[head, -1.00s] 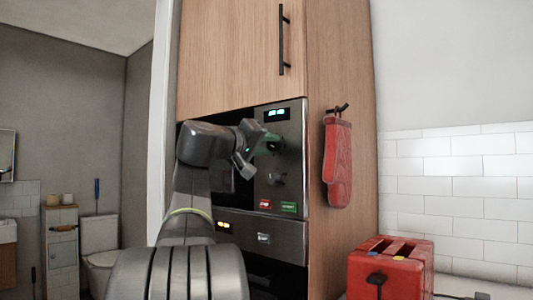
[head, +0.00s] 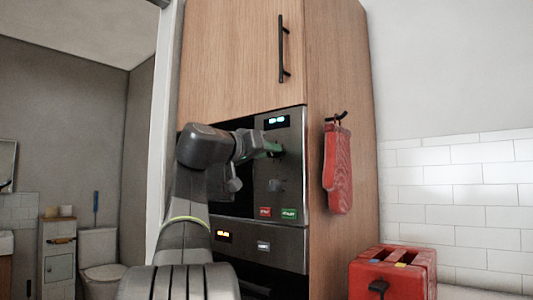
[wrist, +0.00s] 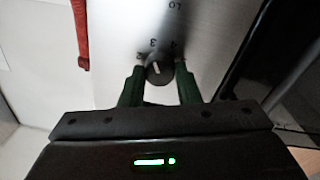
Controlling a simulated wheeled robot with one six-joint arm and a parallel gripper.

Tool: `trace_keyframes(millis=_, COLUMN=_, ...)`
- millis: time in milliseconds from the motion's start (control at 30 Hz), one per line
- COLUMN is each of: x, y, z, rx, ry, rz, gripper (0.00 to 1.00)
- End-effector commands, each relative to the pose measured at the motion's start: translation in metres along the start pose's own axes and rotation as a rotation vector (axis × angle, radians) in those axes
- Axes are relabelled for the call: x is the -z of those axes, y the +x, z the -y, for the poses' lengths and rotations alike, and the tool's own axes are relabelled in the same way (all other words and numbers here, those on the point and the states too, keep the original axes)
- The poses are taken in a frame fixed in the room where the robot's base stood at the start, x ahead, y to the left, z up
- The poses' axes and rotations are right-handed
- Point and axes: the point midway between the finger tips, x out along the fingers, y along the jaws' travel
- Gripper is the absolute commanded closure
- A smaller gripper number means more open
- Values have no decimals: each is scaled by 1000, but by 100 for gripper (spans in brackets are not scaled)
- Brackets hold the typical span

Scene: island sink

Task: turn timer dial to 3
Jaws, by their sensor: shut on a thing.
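The timer dial (wrist: 160,71) is a dark round knob with a white pointer line, on the steel panel. In the wrist view it sits between my gripper's (wrist: 160,88) two green fingers, which are shut on it. The pointer slants up and slightly left, toward a printed mark that looks like a 3 (wrist: 153,43). In the head view my gripper (head: 274,149) reaches the upper part of the microwave panel (head: 291,160), below a small lit display (head: 276,122). There the gripper hides the dial.
A second knob (head: 275,185) is below my gripper, above red (head: 265,212) and green (head: 289,214) buttons. A red oven mitt (head: 338,170) hangs on the cabinet side. A red toaster (head: 395,272) stands at lower right.

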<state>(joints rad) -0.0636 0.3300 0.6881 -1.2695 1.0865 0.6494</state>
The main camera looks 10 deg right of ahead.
Motion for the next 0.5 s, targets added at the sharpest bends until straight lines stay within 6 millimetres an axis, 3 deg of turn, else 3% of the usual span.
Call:
trace_keyframes(millis=333, x=-2, y=1, z=1, rx=0, ry=0, rz=4, gripper=93)
trace_keyframes(millis=367, x=-2, y=1, z=1, rx=0, ry=0, rz=4, gripper=65)
trace_keyframes(millis=433, x=-2, y=1, z=1, rx=0, ry=0, rz=4, gripper=51)
trace_keyframes(millis=500, x=-1, y=0, z=1, rx=0, ry=0, rz=3, gripper=49)
